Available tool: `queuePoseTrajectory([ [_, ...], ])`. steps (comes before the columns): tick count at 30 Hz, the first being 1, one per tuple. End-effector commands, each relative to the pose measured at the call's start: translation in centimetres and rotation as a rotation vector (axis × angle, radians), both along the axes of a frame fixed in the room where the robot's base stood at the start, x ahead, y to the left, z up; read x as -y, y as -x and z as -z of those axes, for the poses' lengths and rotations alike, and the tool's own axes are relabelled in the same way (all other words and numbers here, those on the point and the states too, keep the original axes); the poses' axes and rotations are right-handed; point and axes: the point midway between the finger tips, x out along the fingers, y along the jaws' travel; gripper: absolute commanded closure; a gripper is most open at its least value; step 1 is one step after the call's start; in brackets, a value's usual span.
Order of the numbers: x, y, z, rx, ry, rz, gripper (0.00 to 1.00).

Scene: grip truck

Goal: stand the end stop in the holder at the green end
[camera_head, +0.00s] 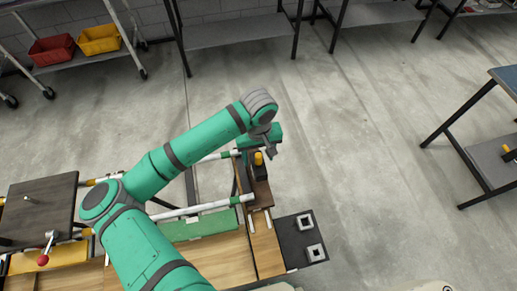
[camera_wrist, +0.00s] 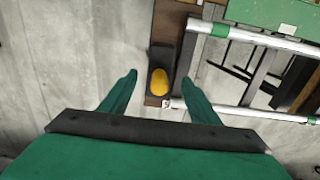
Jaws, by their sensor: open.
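A black block with a rounded yellow top (camera_head: 258,158), which looks like the end stop, stands on a brown wooden strip (camera_head: 257,190) at the far end of the bench. The yellow top shows from above in the wrist view (camera_wrist: 158,81). My gripper (camera_head: 267,152) is open just above and beside it; in the wrist view its fingers (camera_wrist: 160,84) lie on either side of the block, apart from it. Two square grey sockets, (camera_head: 305,221) and (camera_head: 315,252), sit on a dark plate; I cannot tell if either is the holder. A white rail has a green band (camera_wrist: 220,30).
White rails (camera_head: 205,208) run along the bench beside a green panel (camera_head: 205,225). A side table (camera_head: 495,165) stands at the right. The floor between is clear.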

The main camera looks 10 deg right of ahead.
Motion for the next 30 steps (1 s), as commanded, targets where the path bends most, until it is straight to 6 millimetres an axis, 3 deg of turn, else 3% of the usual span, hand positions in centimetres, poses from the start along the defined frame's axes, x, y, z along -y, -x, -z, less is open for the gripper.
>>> queuePoseTrajectory([
  [9, 0.0, 0.0, 4.2, -0.001, 0.000, 0.000, 0.44],
  [22, 0.0, 0.0, 5.0, 0.001, 0.001, 0.000, 0.44],
  [23, 0.0, 0.0, 5.0, 0.000, 0.001, 0.000, 0.46],
  [29, 0.0, 0.0, 5.0, 0.000, 0.002, 0.000, 0.94],
  [30, 0.1, 0.0, 5.0, 0.000, 0.002, 0.000, 0.68],
])
